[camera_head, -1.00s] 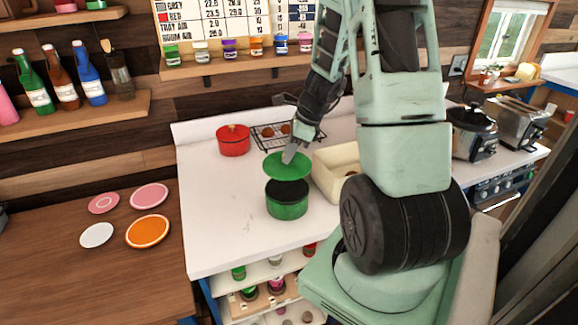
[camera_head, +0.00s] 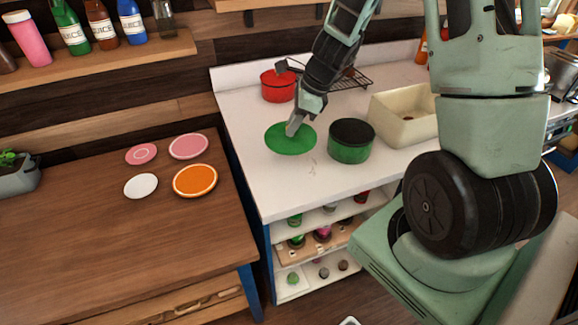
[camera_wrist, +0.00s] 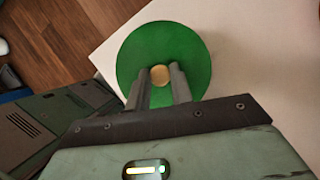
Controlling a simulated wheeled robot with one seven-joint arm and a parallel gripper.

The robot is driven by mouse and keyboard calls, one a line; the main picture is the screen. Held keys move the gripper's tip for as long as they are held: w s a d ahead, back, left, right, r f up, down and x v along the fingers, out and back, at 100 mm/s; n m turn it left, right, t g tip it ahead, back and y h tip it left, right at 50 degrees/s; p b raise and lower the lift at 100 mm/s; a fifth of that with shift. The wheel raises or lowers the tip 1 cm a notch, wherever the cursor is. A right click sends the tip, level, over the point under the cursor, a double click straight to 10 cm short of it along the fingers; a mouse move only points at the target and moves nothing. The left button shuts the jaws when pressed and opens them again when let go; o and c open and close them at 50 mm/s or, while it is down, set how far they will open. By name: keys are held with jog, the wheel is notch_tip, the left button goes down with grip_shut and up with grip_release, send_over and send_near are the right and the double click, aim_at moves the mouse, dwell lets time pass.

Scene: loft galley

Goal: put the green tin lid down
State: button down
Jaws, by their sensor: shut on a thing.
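The green tin lid (camera_head: 290,139) is a round green disc over the white counter, left of the open green tin (camera_head: 351,141). My gripper (camera_head: 293,128) is shut on the lid's knob from above. In the wrist view the lid (camera_wrist: 130,60) lies flat across the fingers, and its pale round knob (camera_wrist: 160,75) sits between the two fingertips of my gripper (camera_wrist: 160,82). I cannot tell whether the lid touches the counter or hovers just above it. The green tin stands upright with a dark inside.
The white counter (camera_head: 290,190) is clear in front of the lid. A red pot (camera_head: 278,87) and a wire rack (camera_head: 350,80) stand behind, and a cream basin (camera_head: 405,115) is on the right. The wooden table (camera_head: 120,240) at left holds several plates, including an orange one (camera_head: 195,180).

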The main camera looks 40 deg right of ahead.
notch_tip(320, 180, down, 10)
jog(key=shift+r+b, duration=0.1)
jog(key=shift+b, duration=0.7)
jog(key=shift+f, duration=0.2)
jog(key=c, duration=1.2)
grip_release()
jog(key=shift+c, duration=0.2)
jog(key=shift+r, duration=0.1)
